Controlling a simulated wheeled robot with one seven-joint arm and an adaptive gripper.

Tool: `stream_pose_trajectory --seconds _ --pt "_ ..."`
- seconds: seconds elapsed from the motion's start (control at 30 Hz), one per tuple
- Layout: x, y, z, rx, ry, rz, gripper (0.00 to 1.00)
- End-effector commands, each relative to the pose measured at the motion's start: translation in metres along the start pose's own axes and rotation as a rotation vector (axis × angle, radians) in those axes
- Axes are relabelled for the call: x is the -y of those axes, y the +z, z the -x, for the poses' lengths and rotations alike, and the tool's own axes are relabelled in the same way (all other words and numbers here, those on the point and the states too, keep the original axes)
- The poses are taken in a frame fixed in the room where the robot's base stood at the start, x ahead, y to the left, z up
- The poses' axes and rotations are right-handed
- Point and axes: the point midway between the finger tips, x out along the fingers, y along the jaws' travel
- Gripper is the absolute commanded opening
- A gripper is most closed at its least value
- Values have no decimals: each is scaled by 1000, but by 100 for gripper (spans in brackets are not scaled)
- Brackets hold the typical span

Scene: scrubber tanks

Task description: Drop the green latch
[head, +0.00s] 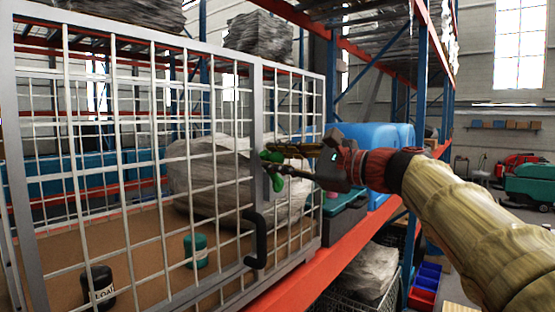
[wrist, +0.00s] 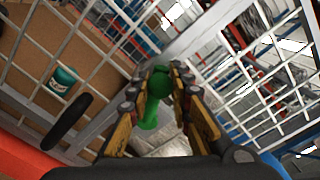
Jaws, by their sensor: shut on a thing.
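The green latch (head: 272,170) is on the grey upright post of the white mesh cage door, above a black pull handle (head: 256,238). My gripper (head: 281,164) reaches in from the right and its fingertips are at the latch. In the wrist view the green latch (wrist: 155,95) lies between the two yellow-sided fingers, which are shut on it. A rounded green end shows at the fingertips, and another green part hangs toward the lower left. The fingers hide some of the latch. The black handle also shows in the wrist view (wrist: 68,122), to the left of my gripper.
Behind the mesh are a teal canister (head: 196,251), a black canister (head: 97,287) and a large wrapped bundle (head: 215,180) on a brown board. An orange rack beam (head: 345,256) runs below the cage. Blue containers (head: 370,148) stand behind my gripper. Open floor lies at far right.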

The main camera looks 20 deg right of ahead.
Motion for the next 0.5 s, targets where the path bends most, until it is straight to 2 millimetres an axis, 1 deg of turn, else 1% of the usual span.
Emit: stream_pose_trajectory --seconds 0.27,0.5 --pt "-2 0 0 0 0 15 0" --pt "-13 0 0 1 -1 112 0"
